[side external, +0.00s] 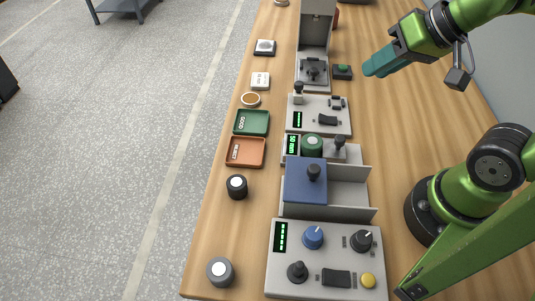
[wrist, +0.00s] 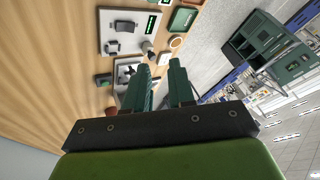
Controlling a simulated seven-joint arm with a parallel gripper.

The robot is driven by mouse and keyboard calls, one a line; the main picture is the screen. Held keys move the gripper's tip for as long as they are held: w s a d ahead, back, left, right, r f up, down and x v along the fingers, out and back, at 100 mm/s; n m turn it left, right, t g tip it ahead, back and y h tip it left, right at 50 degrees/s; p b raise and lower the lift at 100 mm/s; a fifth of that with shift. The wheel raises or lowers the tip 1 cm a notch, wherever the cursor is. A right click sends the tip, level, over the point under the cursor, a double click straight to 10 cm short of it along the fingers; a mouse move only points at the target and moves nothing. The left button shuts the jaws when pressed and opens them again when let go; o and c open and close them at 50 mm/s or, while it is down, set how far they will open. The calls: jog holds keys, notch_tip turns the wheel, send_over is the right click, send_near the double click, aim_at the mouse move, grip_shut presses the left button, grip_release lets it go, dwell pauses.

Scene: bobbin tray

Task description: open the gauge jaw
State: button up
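The gauge (side external: 292,146) appears to be the grey unit in the middle of the bench with a green display, seemingly reading 50 mm. Whether the jaw touches the green piece is hard to tell. My gripper (side external: 370,69) is in the air at the upper right, well away from the gauge. In the wrist view my gripper (wrist: 161,72) shows two teal fingers apart with nothing between them. I cannot make out the gauge in the wrist view.
A blue-lidded box (side external: 304,186) and a control panel (side external: 325,275) stand nearer than the gauge. A switch panel (side external: 340,129) and a press stand (side external: 316,45) lie beyond it. Green (side external: 265,122) and orange (side external: 260,152) trays lie left. Bare wood is on the right.

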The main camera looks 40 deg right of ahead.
jog(key=o, duration=0.5)
jog(key=w, duration=0.1)
jog(key=f+g, duration=0.1)
jog(key=w, duration=0.1)
jog(key=shift+w+a+f+g, duration=0.15)
jog(key=shift+w+a+g, duration=0.15)
jog(key=shift+g, duration=0.1)
jog(key=shift+c, duration=0.2)
jog(key=w+a+f+n+g+h, duration=0.1)
jog(key=w+f+n+g+h, duration=0.15)
jog(key=w+g, duration=0.45)
jog(key=n+g, duration=0.2)
send_near(340, 138)
jog(key=shift+m, duration=0.25)
jog(key=x, duration=0.8)
jog(key=shift+s+d+f, duration=0.1)
jog(key=shift+f, duration=0.15)
grip_shut()
